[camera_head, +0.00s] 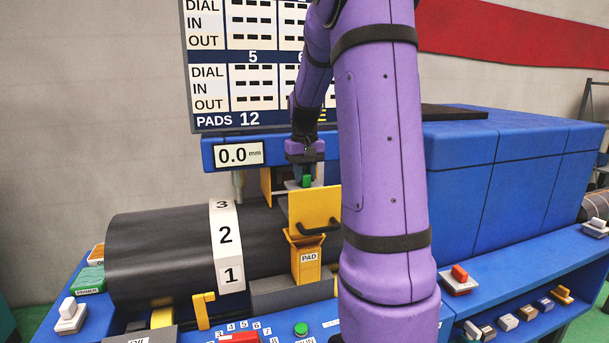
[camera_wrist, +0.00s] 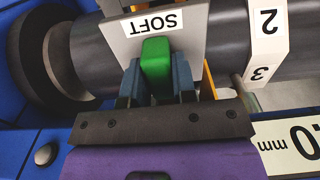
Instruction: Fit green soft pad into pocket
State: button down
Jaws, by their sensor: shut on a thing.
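My gripper (camera_head: 305,176) reaches down behind the yellow panel (camera_head: 314,208) at the black cylinder. It is shut on the green soft pad (camera_head: 307,181), whose small end shows between the fingers. In the wrist view the pad (camera_wrist: 156,56) is a green block upright between two blue-grey fingers. It lies over a grey plate (camera_wrist: 118,38) with a white SOFT label (camera_wrist: 152,24). The pad hides part of the plate, and I cannot make out the pocket opening or whether the pad touches the plate.
The black cylinder (camera_head: 155,250) carries a white band (camera_head: 227,247) numbered 1 to 3. A yellow PAD box (camera_head: 306,262) stands in front of the panel. A gauge (camera_head: 238,155) reads 0.0 mm. Blue housing (camera_head: 500,190) fills the right, partly behind my arm.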

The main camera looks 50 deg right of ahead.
aim_at(305, 185)
jog(key=shift+f, duration=1.8)
dwell(0.8)
jog(key=c, duration=0.8)
grip_release()
jog(key=shift+c, duration=0.2)
jog(key=shift+r, duration=0.1)
jog(key=shift+r, duration=3.4)
